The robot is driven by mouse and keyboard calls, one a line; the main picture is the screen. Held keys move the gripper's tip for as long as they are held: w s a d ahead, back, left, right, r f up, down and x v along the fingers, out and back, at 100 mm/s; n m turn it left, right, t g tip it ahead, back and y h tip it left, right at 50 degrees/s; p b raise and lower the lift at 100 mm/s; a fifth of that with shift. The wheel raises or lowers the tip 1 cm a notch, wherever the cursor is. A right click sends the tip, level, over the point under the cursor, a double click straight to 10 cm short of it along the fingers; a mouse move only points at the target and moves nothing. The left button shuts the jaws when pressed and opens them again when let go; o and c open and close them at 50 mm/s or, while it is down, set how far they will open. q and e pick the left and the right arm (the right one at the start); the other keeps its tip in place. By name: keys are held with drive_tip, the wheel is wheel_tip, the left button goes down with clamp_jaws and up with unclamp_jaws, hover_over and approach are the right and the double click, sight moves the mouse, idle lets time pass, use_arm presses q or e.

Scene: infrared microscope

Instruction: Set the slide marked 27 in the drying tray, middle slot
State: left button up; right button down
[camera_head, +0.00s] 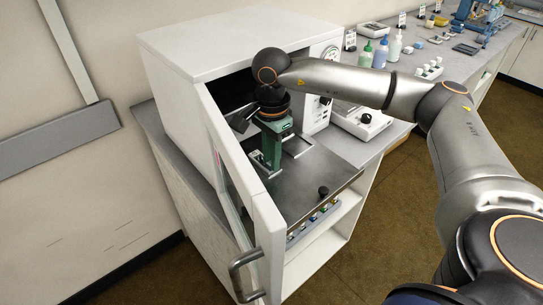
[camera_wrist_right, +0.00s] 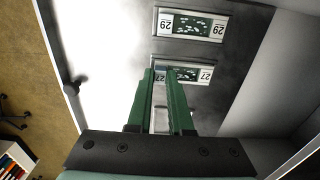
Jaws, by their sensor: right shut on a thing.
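My right gripper (camera_head: 271,160) reaches down inside the open white cabinet, over a grey metal shelf (camera_head: 310,207). Its green fingers (camera_wrist_right: 162,75) are shut on the slide marked 27 (camera_wrist_right: 205,76), at or close to the shelf surface. I cannot tell whether the slide is lifted. The fingers cover part of the slide's left half and its left label. A slide marked 29 (camera_wrist_right: 190,25) lies beyond it, apart from the fingers. I cannot make out a drying tray with slots for certain. My left gripper is not in view.
The cabinet's glazed door (camera_head: 236,190) stands open at the left, close to my gripper. A black knob (camera_head: 323,191) stands on the shelf's front. Bottles (camera_head: 381,52) and instruments crowd the bench to the right.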

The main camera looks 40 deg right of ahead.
drive_tip(key=shift+f, duration=0.15)
drive_tip(key=c, duration=0.7)
unclamp_jaws()
drive_tip(key=shift+c, duration=0.2)
drive_tip(key=shift+o, duration=0.3)
drive_tip(key=o, duration=0.3)
drive_tip(key=shift+o, duration=0.2)
drive_tip(key=shift+r+p, duration=2)
drive_tip(key=shift+r, duration=1.05)
drive_tip(key=shift+f, duration=0.1)
